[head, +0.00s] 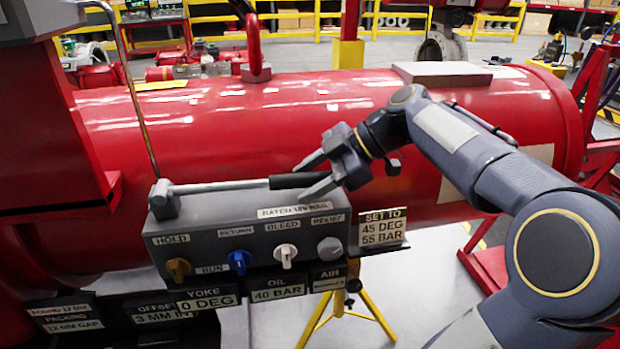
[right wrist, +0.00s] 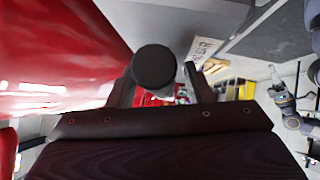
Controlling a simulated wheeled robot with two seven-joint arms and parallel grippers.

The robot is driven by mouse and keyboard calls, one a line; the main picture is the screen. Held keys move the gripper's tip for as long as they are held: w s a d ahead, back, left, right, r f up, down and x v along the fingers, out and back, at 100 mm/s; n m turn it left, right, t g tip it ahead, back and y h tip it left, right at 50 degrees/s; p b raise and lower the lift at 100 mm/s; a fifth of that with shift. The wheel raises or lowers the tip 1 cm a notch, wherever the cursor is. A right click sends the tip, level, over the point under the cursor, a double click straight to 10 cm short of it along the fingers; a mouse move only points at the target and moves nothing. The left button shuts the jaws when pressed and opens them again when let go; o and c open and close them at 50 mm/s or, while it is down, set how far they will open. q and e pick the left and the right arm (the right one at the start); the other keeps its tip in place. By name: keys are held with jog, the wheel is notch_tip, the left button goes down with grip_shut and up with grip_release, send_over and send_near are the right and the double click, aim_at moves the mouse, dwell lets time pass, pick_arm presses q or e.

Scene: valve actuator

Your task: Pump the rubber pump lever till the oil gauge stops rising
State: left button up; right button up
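The pump lever is a silver rod (head: 215,186) with a black rubber grip (head: 293,181), hinged at the left of the grey control box (head: 250,243) and lying nearly level. My right gripper (head: 301,183) has its fingers above and below the grip in the head view. They stand apart with gaps, open around the grip. In the right wrist view the grip's round end (right wrist: 154,67) sits between the two fingers (right wrist: 158,85). The oil gauge plate (head: 277,290) reads 40 BAR. A small grey gripper (right wrist: 279,92), seemingly my left, shows at the right wrist view's edge, unclear.
The box front carries orange (head: 178,269), blue (head: 239,262), white (head: 286,254) and grey (head: 329,249) knobs. A sign (head: 382,228) reads SET TO 45 DEG 55 BAR. The yoke plate (head: 207,301) reads 0 DEG. A large red cylinder (head: 235,125) lies behind.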

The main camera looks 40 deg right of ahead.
jog(key=shift+d+r, duration=0.1)
jog(key=v, duration=0.7)
jog(key=shift+s+d+r, duration=0.2)
jog(key=shift+s, duration=0.05)
dwell(0.4)
